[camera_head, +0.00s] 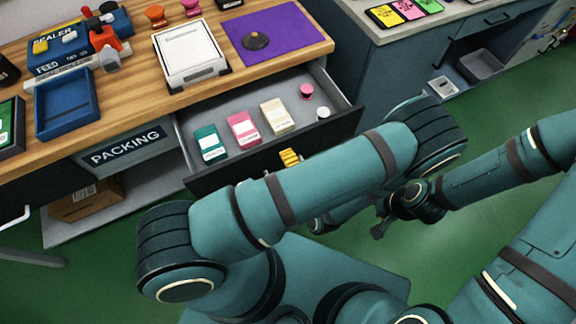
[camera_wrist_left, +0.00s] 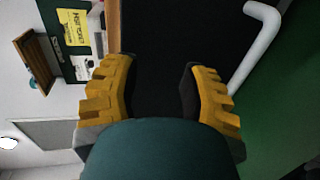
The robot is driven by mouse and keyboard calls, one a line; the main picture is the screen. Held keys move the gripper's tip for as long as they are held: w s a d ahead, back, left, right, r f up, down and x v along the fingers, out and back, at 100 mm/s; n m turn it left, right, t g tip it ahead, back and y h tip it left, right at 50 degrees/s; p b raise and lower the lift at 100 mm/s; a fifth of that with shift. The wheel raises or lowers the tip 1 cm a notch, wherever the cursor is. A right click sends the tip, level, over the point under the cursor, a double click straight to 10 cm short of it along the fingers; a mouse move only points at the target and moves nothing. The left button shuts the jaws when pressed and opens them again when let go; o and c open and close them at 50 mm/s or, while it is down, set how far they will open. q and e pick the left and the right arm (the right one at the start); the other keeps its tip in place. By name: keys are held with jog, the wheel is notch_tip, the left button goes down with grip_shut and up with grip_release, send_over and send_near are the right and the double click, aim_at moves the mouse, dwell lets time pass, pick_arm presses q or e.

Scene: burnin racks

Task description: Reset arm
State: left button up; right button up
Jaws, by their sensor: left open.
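My left arm crosses the middle of the head view, in front of the open drawer. The yellow finger pads of my left gripper (camera_head: 289,158) show just above the arm at the drawer's front; the rest of it is hidden. In the left wrist view, the two yellow-padded fingers of the left gripper (camera_wrist_left: 160,95) stand wide apart with nothing between them. Behind them is a dark surface. My right arm comes in from the right, and a small dark end piece, seemingly the right gripper (camera_head: 380,228), hangs over the green floor. Its fingers are too small to read.
The open drawer (camera_head: 345,112) holds green, pink and cream packs and small round items. The wooden bench (camera_head: 130,85) above carries a blue tray (camera_head: 68,118), a white-topped device (camera_head: 188,50) and a purple mat (camera_head: 290,22). A blue-grey cabinet (camera_head: 410,70) stands right. Green floor lies below.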

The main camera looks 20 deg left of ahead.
pick_arm(q)
jog(key=shift+r, duration=0.15)
dwell(0.4)
jog(key=s+a+f+n+g, duration=0.3)
jog(key=s+a+n+g, duration=0.1)
jog(key=s+n+g, duration=0.5)
jog(key=s+d+f+n+g+h, duration=0.2)
jog(key=s+d+n+g+h, duration=0.5)
jog(key=n, duration=0.8)
jog(key=w+d+r+n+h, duration=0.1)
jog(key=w+d+n+h, duration=0.1)
jog(key=d+n+h, duration=0.45)
jog(key=w+a+r+n+t+h, duration=0.1)
jog(key=w+a+n+t, duration=0.1)
jog(key=w+n, duration=0.3)
jog(key=w+a+r+n+t+h, duration=0.1)
jog(key=w+n+t, duration=0.4)
jog(key=n, duration=0.5)
jog(key=shift+w+a+r+t, duration=0.3)
jog(key=shift+w+a+r, duration=0.25)
jog(key=shift+w, duration=0.15)
